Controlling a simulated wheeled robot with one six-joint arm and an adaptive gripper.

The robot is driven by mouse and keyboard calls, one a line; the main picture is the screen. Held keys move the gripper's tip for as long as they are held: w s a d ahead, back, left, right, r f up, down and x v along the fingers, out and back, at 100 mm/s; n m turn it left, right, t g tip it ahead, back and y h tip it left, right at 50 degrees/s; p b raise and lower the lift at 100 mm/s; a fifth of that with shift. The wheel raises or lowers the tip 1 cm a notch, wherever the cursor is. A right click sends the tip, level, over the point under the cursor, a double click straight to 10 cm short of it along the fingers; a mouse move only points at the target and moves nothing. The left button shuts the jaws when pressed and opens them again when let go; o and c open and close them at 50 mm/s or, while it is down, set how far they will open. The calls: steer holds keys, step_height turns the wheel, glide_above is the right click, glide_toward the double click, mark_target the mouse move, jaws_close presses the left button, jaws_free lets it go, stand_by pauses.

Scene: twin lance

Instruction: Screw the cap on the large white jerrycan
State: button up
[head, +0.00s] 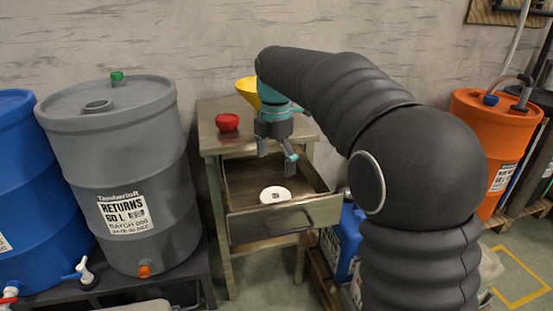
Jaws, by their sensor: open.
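My gripper (277,158) hangs open and empty above the open drawer (270,222) of a metal side table. A flat white round piece with a dark mark (275,195) lies in the drawer, below the gripper and apart from it. I cannot tell whether it is a cap. A red lobed cap-like piece (227,122) sits on the table top, left of the gripper. A whitish container part (491,266) shows at the lower right, mostly hidden behind my arm. I cannot tell whether it is the large white jerrycan.
A yellow funnel (247,90) stands at the table's back. A grey drum (122,165) and a blue drum (20,180) stand left on a dark stand. A blue jerrycan (341,240) is right of the drawer. An orange drum (495,135) stands at the right. My arm blocks the right middle.

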mark_target(275, 196)
step_height(275, 196, down, 6)
steer(key=b, duration=0.5)
steer(key=shift+f+b, duration=0.9)
steer(key=shift+f, duration=1.1)
steer(key=shift+c, duration=0.3)
steer(key=c, duration=1.1)
steer(key=shift+r+p, duration=3.45)
steer(key=shift+r, duration=0.1)
steer(key=shift+c, duration=0.2)
